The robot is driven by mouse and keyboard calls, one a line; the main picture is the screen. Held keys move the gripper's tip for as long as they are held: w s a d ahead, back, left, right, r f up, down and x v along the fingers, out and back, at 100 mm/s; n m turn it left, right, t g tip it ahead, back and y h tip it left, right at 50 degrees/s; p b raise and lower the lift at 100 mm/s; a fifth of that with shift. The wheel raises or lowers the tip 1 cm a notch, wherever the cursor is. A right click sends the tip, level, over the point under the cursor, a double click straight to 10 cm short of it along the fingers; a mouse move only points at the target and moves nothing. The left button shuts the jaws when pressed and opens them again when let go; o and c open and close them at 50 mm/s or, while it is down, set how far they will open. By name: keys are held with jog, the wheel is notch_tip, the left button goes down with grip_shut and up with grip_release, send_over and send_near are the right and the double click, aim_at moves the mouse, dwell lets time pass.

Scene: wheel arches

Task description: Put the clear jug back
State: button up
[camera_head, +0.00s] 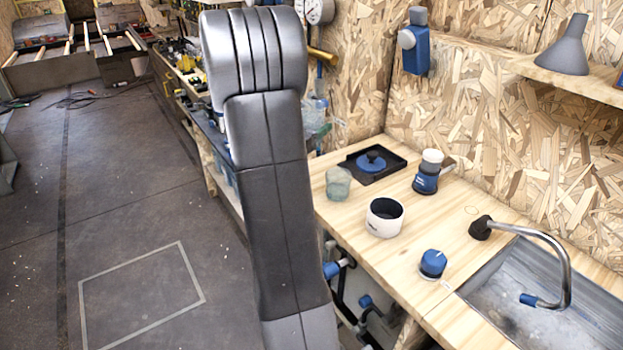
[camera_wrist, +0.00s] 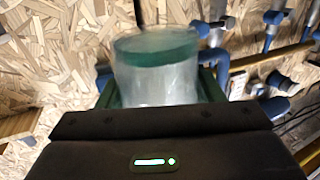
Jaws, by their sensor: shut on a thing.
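In the wrist view my gripper (camera_wrist: 158,92) is shut on a clear jug (camera_wrist: 155,75), with its green fingers on either side of it. The jug is see-through and whitish, with a green band around its far end. It fills the space between the fingers. In the head view my arm's dark links stand in the middle and hide my gripper. A pale see-through shape (camera_head: 315,115) shows just right of my arm; I cannot tell if it is the held jug.
A wooden counter (camera_head: 395,270) holds a small clear cup (camera_head: 338,183), a black tray (camera_head: 390,168) with a blue lid, a white pot (camera_head: 384,218), a blue-and-white grinder (camera_head: 427,174) and a blue knob-like piece (camera_head: 433,263). A sink (camera_head: 520,300) with a tap lies right. A shelf (camera_head: 600,85) holds a grey cone.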

notch_tip(320, 180, down, 10)
jog(key=shift+r+b, duration=0.15)
jog(key=shift+b, duration=0.2)
jog(key=o, duration=1)
jog(key=shift+o, duration=0.2)
jog(key=shift+s+a, duration=0.1)
jog(key=shift+s, duration=0.05)
jog(key=b+v, duration=0.1)
jog(key=v, duration=1)
jog(key=shift+s, duration=0.3)
jog(key=shift+a, duration=0.1)
